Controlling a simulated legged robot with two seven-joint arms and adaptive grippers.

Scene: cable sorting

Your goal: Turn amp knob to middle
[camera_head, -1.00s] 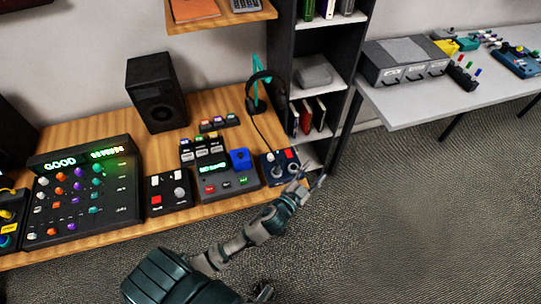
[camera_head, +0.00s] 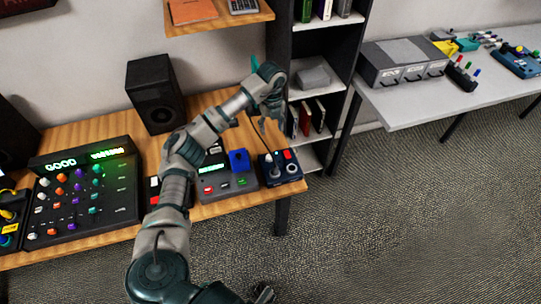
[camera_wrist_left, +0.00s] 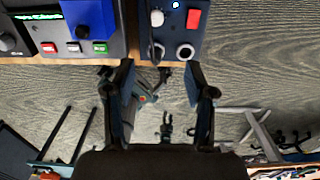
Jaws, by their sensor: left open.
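A small dark blue box (camera_head: 284,176), which looks like the amp, sits at the table's right front corner. It has a pale knob (camera_head: 268,159), a red switch (camera_head: 284,155) and two round sockets on its front. In the left wrist view the box (camera_wrist_left: 176,36) is at the top, with the knob (camera_wrist_left: 157,18) left of the red switch. My left gripper (camera_head: 264,130) hangs fingers-down above and behind the box, open and empty. In the wrist view its fingers (camera_wrist_left: 160,80) are apart below the box. My right gripper (camera_head: 263,293) shows only partly at the bottom edge.
A grey device with a blue block (camera_head: 239,160) stands just left of the box. A mixer (camera_head: 82,198) and speaker (camera_head: 156,92) are farther left. The shelf (camera_head: 318,75) rises behind. Floor to the right is clear.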

